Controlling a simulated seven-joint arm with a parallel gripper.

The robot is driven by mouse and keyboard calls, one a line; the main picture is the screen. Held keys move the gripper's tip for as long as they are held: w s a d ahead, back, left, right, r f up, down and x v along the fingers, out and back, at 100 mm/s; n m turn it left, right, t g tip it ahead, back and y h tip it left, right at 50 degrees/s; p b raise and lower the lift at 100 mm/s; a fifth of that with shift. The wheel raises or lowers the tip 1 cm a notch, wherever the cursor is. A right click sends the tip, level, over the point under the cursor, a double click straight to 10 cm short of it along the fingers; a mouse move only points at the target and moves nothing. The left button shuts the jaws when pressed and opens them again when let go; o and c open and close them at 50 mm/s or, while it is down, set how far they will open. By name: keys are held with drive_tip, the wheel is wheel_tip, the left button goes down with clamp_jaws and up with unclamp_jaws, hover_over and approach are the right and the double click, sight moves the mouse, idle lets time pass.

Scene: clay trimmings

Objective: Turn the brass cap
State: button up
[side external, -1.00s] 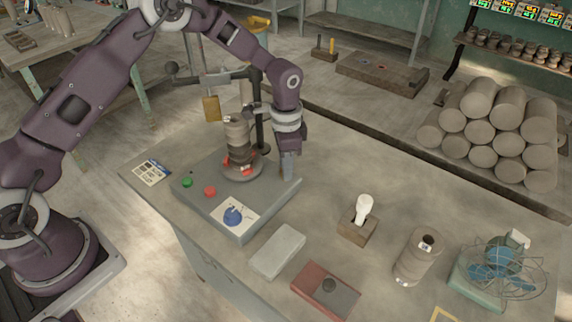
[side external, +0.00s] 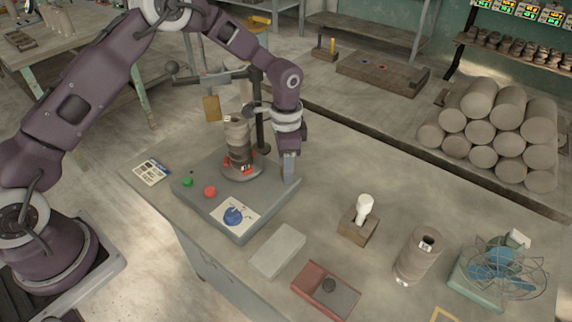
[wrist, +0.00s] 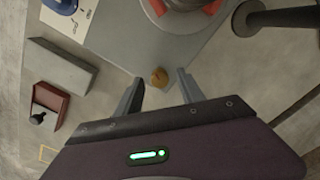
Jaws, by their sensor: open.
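The brass cap (wrist: 159,77) is a small round brass-coloured knob at the corner of the grey machine base (wrist: 135,45) in the wrist view. My gripper (wrist: 160,80) is open, with one finger to each side of the cap and gaps between them. In the side external view my gripper (side external: 289,168) points down at the right corner of the base (side external: 262,215), and the cap is hidden behind its fingers. I cannot tell how far the fingertips are above the base.
A stacked clay column (side external: 237,135) and a dark post (side external: 259,110) stand left of my gripper. A green button (side external: 187,182) and red button (side external: 210,191) are on the base. A grey block (side external: 278,251), bulb-topped stand (side external: 363,212), clay cylinder (side external: 417,258) and caged fan (side external: 497,268) stand to the right.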

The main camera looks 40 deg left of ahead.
wheel_tip(320, 180, up, 7)
drive_tip(key=shift+r, duration=0.1)
idle(0.3)
drive_tip(key=s+a+r+n+t, duration=0.1)
drive_tip(key=s+a+r+n, duration=0.1)
drive_tip(key=s+r, duration=0.6)
drive_tip(key=s+a+r+n+t, duration=0.1)
drive_tip(key=s+r+n+t, duration=0.1)
drive_tip(key=s+r, duration=0.65)
drive_tip(key=s+a+r+n+t, duration=0.1)
drive_tip(key=s+r+n+t, duration=0.1)
drive_tip(key=s, duration=1.3)
drive_tip(key=r+n, duration=0.1)
drive_tip(key=n, duration=0.1)
drive_tip(key=shift+s+a+r+n+t, duration=0.15)
drive_tip(key=shift+s+a+n+t, duration=0.1)
drive_tip(key=shift+a+n+t, duration=0.05)
